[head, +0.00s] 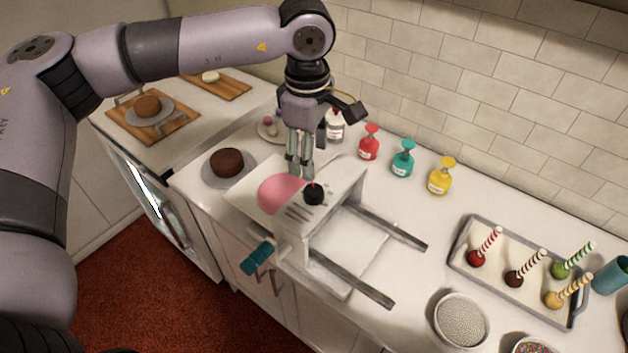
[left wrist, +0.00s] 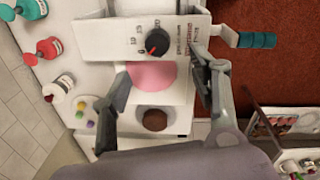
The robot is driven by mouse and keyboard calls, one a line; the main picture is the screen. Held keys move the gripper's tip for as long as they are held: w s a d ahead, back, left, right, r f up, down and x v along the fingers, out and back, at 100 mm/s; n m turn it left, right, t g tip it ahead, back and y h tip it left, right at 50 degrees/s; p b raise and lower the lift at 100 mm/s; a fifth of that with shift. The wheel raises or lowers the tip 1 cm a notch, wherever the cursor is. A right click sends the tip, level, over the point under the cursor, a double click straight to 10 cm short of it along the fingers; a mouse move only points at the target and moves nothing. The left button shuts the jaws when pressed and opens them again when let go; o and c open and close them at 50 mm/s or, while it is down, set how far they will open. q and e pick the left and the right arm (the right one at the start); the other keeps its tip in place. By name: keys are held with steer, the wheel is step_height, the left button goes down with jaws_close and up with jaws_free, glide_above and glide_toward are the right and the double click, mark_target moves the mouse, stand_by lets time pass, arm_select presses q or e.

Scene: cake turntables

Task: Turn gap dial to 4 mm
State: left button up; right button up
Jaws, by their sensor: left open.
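The gap dial is a black knob (head: 314,194) with a small red mark, on the top panel of the white dough sheeter (head: 345,182). It also shows in the left wrist view (left wrist: 157,42), where printed marks around it are too small to read surely. My left gripper (head: 301,170) points down, just behind and above the dial, close to the pink dough disc (head: 279,194). In the left wrist view its two fingers (left wrist: 153,78) are spread wide, with the dial beyond them and nothing between them. My right gripper is not in view.
A teal crank handle (head: 257,258) sticks out at the sheeter's front. Two metal rails (head: 388,228) extend right. A chocolate cake (head: 227,161) stands on a plate to the left. Red, teal and yellow bottles (head: 403,160) line the back. A cake-pop tray (head: 470,225) lies right.

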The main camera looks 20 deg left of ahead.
mark_target(314, 190)
arm_select(q)
steer(key=f+p, duration=0.1)
steer(key=f, duration=0.2)
steer(key=f+p, duration=0.1)
steer(key=f, duration=0.2)
steer(key=w+f+p, duration=0.1)
steer(key=f, duration=0.2)
steer(key=shift+w+f, duration=0.1)
steer(key=shift+f, duration=0.2)
steer(key=shift+w+f, duration=0.1)
steer(key=shift+f, duration=0.55)
steer(key=c, duration=1.2)
steer(key=shift+o, duration=0.2)
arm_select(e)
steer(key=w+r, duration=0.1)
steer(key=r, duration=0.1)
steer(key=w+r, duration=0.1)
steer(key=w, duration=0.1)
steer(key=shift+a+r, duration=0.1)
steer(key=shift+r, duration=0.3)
